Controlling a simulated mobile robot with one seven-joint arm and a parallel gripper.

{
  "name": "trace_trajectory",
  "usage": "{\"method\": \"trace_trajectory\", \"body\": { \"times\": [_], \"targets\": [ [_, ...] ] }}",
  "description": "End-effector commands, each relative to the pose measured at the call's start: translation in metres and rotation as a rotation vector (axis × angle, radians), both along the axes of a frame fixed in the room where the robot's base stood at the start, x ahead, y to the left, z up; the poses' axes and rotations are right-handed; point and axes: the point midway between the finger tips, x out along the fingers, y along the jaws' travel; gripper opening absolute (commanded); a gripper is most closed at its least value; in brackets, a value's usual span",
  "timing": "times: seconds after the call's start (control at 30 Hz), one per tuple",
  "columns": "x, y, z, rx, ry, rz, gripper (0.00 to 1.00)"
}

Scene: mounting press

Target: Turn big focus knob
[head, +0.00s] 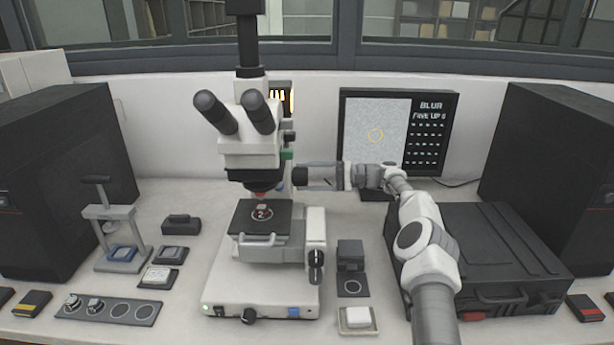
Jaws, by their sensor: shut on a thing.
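The white microscope (262,150) stands left of centre in the head view. A black round knob (300,177) sticks out from the right side of its head. My gripper (309,177) reaches in from the right and is shut on this knob. The fingers partly cover the knob, and its turn angle cannot be told. Another dark knob (316,262) sits lower, on the right side of the microscope base, apart from my gripper. A monitor (398,130) behind my arm shows a grey blurred picture with a yellow ring and the word BLUR.
A black case (500,260) lies right of my arm. The stage (245,222) carries a small round sample. A hand press (115,225), small trays and a holder strip (108,308) stand at left. A white block in a dish (357,318) sits front centre. Black boxes flank the bench.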

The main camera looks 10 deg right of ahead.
Motion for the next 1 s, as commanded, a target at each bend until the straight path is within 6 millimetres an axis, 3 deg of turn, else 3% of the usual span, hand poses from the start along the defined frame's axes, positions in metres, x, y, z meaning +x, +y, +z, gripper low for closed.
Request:
{"method": "trace_trajectory", "body": {
  "times": [0.5, 1.0],
  "targets": [
    [-0.0005, 0.0003, -0.0016, 0.084, 0.43, 0.002, 0.08],
    [-0.0006, 0.0, -0.002, 0.115, 0.592, 0.0, 0.08]
  ]
}}
